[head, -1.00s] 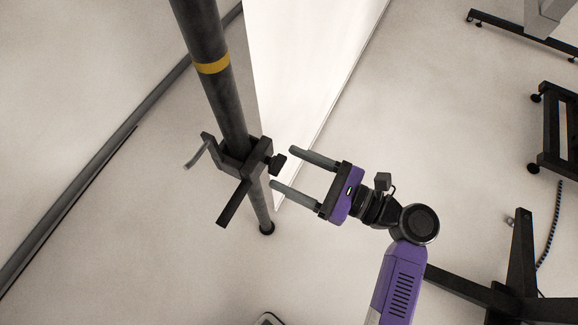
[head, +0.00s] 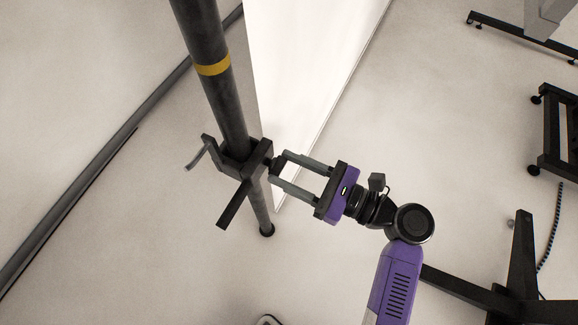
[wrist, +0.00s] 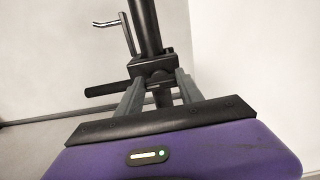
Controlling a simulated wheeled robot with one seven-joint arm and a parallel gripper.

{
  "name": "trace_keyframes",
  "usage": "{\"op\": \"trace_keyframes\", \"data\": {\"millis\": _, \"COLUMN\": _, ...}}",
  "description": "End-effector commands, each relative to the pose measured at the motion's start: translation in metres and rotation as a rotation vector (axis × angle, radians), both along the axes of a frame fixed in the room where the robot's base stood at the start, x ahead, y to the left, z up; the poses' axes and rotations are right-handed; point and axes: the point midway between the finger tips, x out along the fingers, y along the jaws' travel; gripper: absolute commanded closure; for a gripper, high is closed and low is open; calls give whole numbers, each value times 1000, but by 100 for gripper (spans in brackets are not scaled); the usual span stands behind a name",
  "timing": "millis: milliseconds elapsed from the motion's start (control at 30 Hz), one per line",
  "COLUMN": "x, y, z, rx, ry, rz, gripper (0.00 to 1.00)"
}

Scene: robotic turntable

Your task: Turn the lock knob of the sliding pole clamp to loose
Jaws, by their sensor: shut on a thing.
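The sliding pole clamp (head: 243,165) is a dark block around an upright dark pole (head: 220,100) with a yellow band, left of centre in the head view. It also shows in the wrist view (wrist: 155,68). Its lock knob (head: 277,163) is a small black piece on the clamp's right side. My gripper (head: 278,168) comes from the right, its two grey fingers shut on the knob. In the wrist view, the fingers (wrist: 158,90) reach up to the clamp's near face and largely hide the knob.
A silver crank handle (head: 196,157) sticks out on the clamp's far left side, and a black bar (head: 233,205) points down-left. A white panel (head: 305,70) stands behind the pole. Black stands (head: 520,260) are at the right. The floor between is clear.

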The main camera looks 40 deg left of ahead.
Motion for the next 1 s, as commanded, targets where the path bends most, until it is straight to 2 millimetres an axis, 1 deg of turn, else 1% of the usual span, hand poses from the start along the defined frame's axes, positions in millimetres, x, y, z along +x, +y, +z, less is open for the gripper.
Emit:
{"op": "trace_keyframes", "data": {"millis": 267, "x": -1, "y": -1, "z": 1, "rx": 35, "ry": -144, "rz": -1, "gripper": 97}}
{"op": "trace_keyframes", "data": {"millis": 1000, "x": -3, "y": -2, "z": -3, "rx": 197, "ry": -819, "rz": -1, "gripper": 97}}
